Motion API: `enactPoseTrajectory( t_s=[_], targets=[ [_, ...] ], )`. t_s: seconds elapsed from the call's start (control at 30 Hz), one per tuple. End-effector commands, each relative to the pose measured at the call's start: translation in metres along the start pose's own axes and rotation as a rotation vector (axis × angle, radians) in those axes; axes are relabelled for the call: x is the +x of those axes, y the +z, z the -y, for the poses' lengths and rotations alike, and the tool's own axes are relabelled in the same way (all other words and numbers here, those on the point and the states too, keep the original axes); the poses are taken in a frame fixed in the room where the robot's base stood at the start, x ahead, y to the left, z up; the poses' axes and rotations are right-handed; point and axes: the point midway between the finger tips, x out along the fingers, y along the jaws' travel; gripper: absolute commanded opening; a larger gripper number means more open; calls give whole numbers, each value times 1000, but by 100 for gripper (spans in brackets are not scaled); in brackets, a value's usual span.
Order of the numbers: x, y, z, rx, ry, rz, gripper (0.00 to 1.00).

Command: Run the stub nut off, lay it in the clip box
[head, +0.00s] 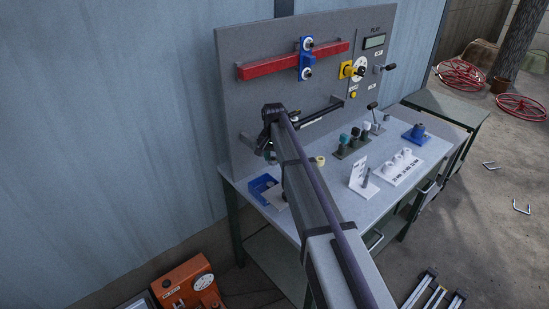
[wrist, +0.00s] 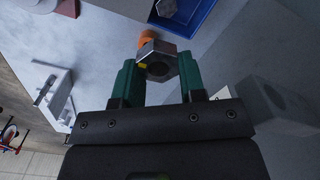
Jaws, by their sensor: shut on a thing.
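My gripper (wrist: 158,72) has two green fingers. They are shut on a grey hex nut (wrist: 158,62), which shows a small yellow mark and an open bore. An orange round piece (wrist: 147,38) shows just beyond the nut; I cannot tell whether they touch. The blue clip box (wrist: 208,18) is beyond the fingertips at the top of the wrist view, and a grey hexagonal piece (wrist: 166,8) shows at its edge. In the head view the clip box (head: 258,184) sits at the bench's left front. My arm hides most of the gripper and the nut there.
A grey upright panel (head: 240,85) with a red bar (head: 270,69) stands along the bench's back. A white stand (head: 358,175), white labelled block (head: 398,168) and several knobbed posts (head: 355,143) stand right of my arm. An orange case (head: 188,285) is on the floor.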

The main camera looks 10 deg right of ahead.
Motion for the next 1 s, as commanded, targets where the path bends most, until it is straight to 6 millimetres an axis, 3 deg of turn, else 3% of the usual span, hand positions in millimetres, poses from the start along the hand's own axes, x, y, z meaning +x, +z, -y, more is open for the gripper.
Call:
enactPoseTrajectory(
  t_s=[0.37, 0.73, 1.0],
  targets=[
    [5, 0, 0, 89, 0, 0, 9],
    [56, 0, 0, 88, 0, 0, 9],
    [61, 0, 0, 87, 0, 0, 9]
  ],
)
